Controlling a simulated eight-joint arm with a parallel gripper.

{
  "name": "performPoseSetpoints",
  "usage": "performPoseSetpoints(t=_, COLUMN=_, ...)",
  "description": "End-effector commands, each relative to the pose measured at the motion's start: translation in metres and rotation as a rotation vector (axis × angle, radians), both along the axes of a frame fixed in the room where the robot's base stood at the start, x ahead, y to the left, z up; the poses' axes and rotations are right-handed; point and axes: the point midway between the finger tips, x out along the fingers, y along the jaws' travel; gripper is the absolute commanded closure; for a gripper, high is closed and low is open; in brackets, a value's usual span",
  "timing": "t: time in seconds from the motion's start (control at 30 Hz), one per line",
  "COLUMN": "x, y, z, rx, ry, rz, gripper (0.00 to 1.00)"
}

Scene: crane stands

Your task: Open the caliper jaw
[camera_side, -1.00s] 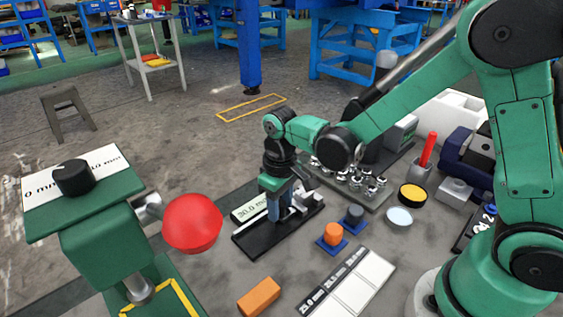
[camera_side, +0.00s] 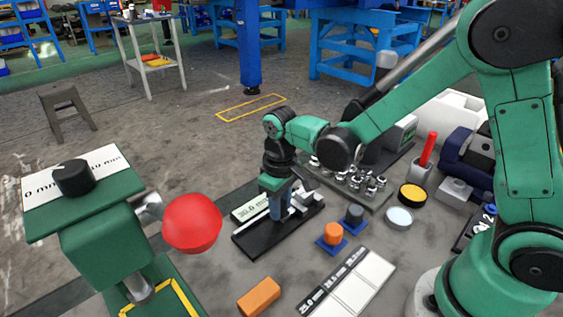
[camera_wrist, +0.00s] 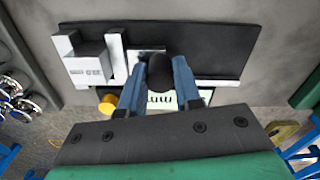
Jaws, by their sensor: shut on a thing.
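The caliper stands on a black base (camera_side: 250,243) in the side view, with pale metal jaw parts (camera_side: 303,203) at its right end. Its display (camera_side: 250,211) seems to read about 30.6 mm. My gripper (camera_side: 279,212) points down over the middle of the base. In the wrist view, my gripper's blue fingers (camera_wrist: 170,80) are shut on a round black knob (camera_wrist: 169,70). The pale jaw blocks (camera_wrist: 88,65) lie left of the fingers, and the base (camera_wrist: 215,40) runs to the right. The display (camera_wrist: 160,101) is partly hidden by the gripper.
An orange block (camera_side: 259,297) and a gauge card (camera_side: 350,283) lie in front. A green stand with a red ball (camera_side: 192,223) is at left. Shiny metal parts (camera_side: 365,182) sit behind at right.

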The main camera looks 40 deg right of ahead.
Motion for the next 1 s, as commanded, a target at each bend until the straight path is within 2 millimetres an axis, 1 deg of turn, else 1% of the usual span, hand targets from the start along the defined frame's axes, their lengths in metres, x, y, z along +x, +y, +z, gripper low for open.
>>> performPoseSetpoints(t=0.87, x=0.000, y=0.000, z=0.001, rx=0.000, ry=0.001, rz=0.000, gripper=1.00)
performPoseSetpoints(t=0.93, x=0.000, y=0.004, z=0.001, rx=0.000, ry=0.001, rz=0.002, gripper=1.00)
performPoseSetpoints(t=1.0, x=0.000, y=0.013, z=0.001, rx=0.001, ry=0.002, rz=0.005, gripper=1.00)
